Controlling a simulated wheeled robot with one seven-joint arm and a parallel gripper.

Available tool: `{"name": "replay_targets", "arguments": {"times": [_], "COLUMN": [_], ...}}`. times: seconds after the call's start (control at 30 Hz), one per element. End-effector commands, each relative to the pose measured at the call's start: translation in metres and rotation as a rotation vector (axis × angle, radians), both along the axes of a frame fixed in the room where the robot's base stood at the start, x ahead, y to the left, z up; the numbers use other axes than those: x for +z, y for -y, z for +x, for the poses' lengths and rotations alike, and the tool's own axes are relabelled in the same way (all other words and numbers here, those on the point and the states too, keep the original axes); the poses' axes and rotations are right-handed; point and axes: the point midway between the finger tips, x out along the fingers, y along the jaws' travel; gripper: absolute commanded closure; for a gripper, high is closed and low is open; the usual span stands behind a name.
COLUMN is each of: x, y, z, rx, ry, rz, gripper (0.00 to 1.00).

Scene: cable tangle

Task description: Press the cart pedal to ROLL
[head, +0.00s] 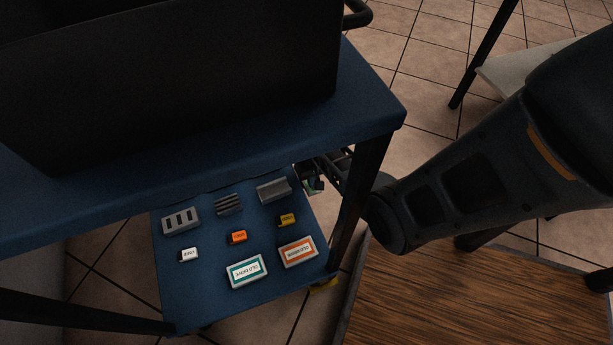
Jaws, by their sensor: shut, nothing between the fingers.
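The blue cart (375,105) stands at the left, with an upper top and a lower shelf (210,300). A small yellow part (324,285), which looks like the cart's pedal, shows low by the lower shelf's front right corner. Most of it is hidden under the shelf, and I cannot read any marking or its position. My arm reaches in from the right, past the cart's dark right leg. My gripper (312,184) is shut and empty beside the lower shelf's right edge, above and behind the yellow part and apart from it. The leg and upper top partly hide my wrist.
A large black bin (180,80) stands on the upper top. The lower shelf holds grey holders (181,220), small white, orange and yellow blocks and two labelled boxes (247,271). A wooden table (470,295) is close at the right, leaving a narrow floor gap.

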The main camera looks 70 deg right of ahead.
Motion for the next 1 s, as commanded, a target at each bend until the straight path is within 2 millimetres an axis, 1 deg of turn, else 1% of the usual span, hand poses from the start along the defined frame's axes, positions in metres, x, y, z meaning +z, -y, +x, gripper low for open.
{"name": "replay_targets", "arguments": {"times": [1.0], "x": [-0.015], "y": [0.000], "z": [0.000], "rx": [0.000], "ry": [0.000], "rz": [0.000], "gripper": [1.00]}}
